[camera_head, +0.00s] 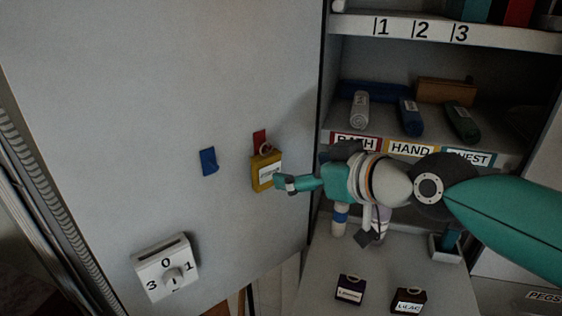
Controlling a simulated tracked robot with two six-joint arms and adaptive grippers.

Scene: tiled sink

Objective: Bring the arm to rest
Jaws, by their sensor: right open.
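My right arm comes in from the right edge, with a teal link and a white wrist banded in orange and black. My right gripper (325,210) is open and seems empty. One teal finger points left, with its grey tip close to a yellow tag (263,172) on the grey panel. I cannot tell whether that tip touches the tag. The other finger points down, over the counter side. My left gripper is not in view.
A blue hook (208,161) and a white 0-1-3 dial (166,268) are on the panel (150,90). Rolled towels, including a grey one (359,110), lie on the shelf behind. Dark labelled boxes (349,289) (409,300) stand on the counter below. The upper panel is clear.

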